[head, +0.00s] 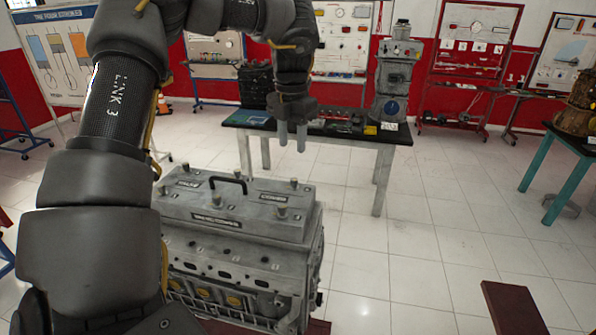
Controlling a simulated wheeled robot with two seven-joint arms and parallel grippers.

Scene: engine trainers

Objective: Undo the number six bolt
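The engine (235,235) stands at lower centre, partly hidden on its left by my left arm. Its grey top cover (235,200) has a black handle (228,180) and dark label plates. Several bolts stick up from the cover, including one at the front right corner (282,211), one at the far right (294,184) and one at the far left (186,168). I cannot read which bolt is number six. My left gripper (292,147) points down above and beyond the cover's far right side, its two fingers apart with nothing between them. My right gripper is not in view.
A dark-topped table (345,133) with a grey machine (396,80) stands behind the engine. A teal-legged table (568,160) is at right. A brown-red slab (514,308) lies at lower right. The tiled floor (430,235) right of the engine is clear.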

